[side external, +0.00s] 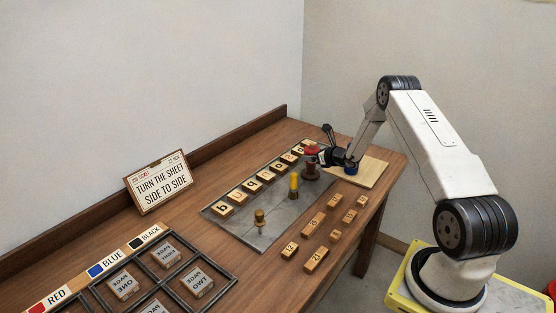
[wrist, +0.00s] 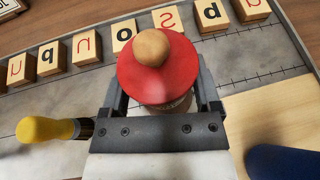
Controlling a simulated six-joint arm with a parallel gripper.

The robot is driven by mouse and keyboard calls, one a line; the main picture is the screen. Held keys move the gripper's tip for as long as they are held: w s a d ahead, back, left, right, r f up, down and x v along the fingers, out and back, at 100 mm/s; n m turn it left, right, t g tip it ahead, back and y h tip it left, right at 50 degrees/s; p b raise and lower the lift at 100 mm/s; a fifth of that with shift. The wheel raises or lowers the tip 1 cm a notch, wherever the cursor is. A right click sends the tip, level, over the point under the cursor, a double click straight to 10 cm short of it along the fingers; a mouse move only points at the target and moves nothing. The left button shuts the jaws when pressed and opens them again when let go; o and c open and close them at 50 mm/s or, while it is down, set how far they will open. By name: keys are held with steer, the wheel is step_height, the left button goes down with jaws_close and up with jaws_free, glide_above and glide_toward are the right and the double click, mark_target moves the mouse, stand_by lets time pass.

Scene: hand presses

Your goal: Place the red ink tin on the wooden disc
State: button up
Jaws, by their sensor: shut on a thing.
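A red round-topped piece, which looks like the red ink tin (wrist: 180,75), has a wooden ball knob (wrist: 151,47) on top and a paler side just visible below. My gripper (wrist: 165,105) is shut on it, with one finger on each side. In the side external view, the red top (side external: 311,150) shows at my gripper (side external: 322,155), above a dark reddish-brown round piece (side external: 311,173) on the grey plate. I cannot tell whether that piece is the wooden disc, or whether the two touch. My gripper hides part of them.
Letter blocks (side external: 257,183) line the far edge of the grey plate (side external: 275,222). A yellow-knobbed piece (side external: 293,184) stands close to my gripper. A blue tin (side external: 351,168) stands on a pale board (side external: 374,173) to the right. Several wooden blocks (side external: 316,259) lie in front.

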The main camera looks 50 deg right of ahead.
steer(key=o, duration=1.3)
steer(key=shift+f, duration=0.1)
steer(key=shift+o, duration=0.2)
steer(key=shift+s+r, duration=0.1)
steer(key=shift+r, duration=0.1)
steer(key=v, duration=1.2)
steer(key=shift+f, duration=0.1)
